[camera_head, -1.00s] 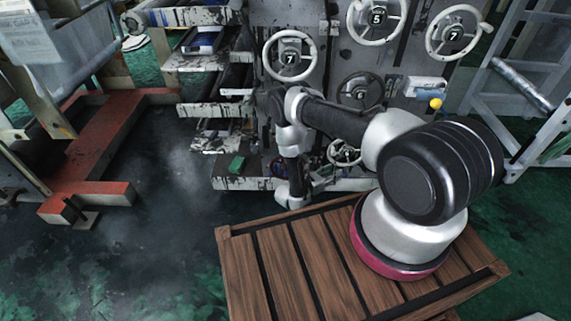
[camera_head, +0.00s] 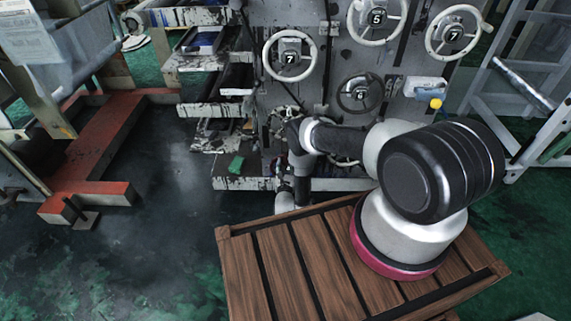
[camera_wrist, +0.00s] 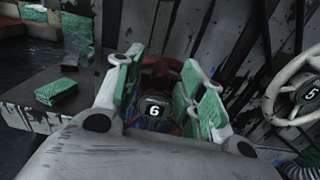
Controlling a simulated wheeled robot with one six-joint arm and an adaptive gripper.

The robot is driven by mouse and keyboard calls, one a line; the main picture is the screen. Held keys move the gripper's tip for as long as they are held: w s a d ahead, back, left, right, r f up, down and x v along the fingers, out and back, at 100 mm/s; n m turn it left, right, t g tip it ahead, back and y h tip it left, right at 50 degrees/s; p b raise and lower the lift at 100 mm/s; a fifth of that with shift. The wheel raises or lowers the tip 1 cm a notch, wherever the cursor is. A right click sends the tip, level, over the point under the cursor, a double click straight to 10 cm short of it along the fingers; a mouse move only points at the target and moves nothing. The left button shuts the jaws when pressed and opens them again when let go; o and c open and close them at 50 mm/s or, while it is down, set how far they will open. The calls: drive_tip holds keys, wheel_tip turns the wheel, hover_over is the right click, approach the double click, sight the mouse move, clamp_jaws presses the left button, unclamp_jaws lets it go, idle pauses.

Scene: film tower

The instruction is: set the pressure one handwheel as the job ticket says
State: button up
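In the wrist view, my gripper (camera_wrist: 160,78) has its two green-padded fingers spread apart. Between them is a dark hub plate marked 6 (camera_wrist: 154,108), with red parts of what looks like a handwheel behind it. I cannot tell whether the fingers touch it. A white handwheel marked 5 (camera_wrist: 302,95) is to the right. The panel above carries white handwheels marked 7 (camera_head: 268,53), 5 (camera_head: 353,28) and 7 (camera_head: 431,45), and a dark one marked 6 (camera_head: 342,98). Which is pressure one is not readable.
A printed sheet (camera_head: 25,30) hangs at the upper left, its text unreadable. A green block (camera_head: 236,164) lies on the low shelf left of my arm; it also shows in the wrist view (camera_wrist: 55,98). A red beam (camera_head: 105,145) and a grey ladder frame (camera_head: 490,95) flank the panel.

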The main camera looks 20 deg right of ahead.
drive_tip(key=shift+x, duration=0.8)
clamp_jaws()
